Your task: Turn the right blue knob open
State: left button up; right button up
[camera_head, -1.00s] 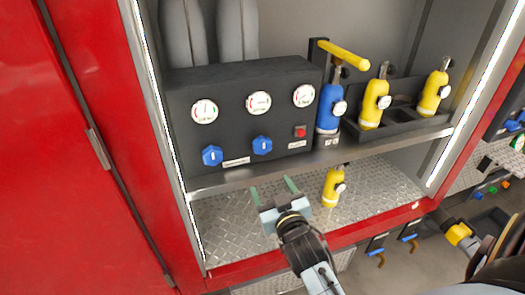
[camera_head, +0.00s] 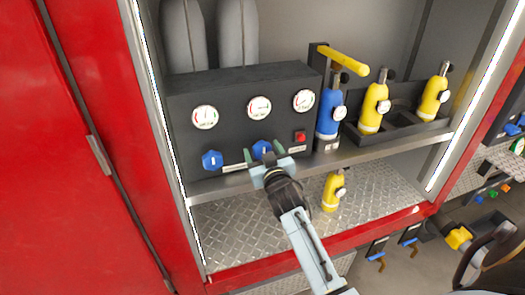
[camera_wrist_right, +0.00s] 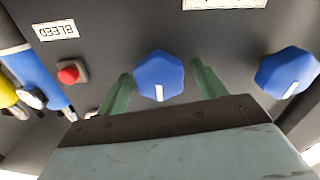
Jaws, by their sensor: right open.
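The right blue knob (camera_head: 262,149) is on the front of the black panel (camera_head: 235,97), under the middle gauge. In the right wrist view the knob (camera_wrist_right: 158,75) shows a white pointer mark and sits between the green fingertips. My right gripper (camera_head: 262,158) is open, with one finger on each side of the knob; I cannot tell whether they touch it. It also shows in the right wrist view (camera_wrist_right: 160,92). The left blue knob (camera_head: 212,160) is on the same panel, apart from the gripper. My left gripper is not in view.
A red button (camera_head: 300,136) is right of the knob. A blue bottle (camera_head: 329,112) stands beside the panel under a yellow-handled lever (camera_head: 343,58). Yellow bottles stand in a black tray (camera_head: 400,135), and another yellow bottle (camera_head: 333,190) stands on the lower metal floor.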

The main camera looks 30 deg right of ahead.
jog(key=shift+w, duration=0.25)
jog(key=c, duration=1)
jog(key=shift+o, duration=0.2)
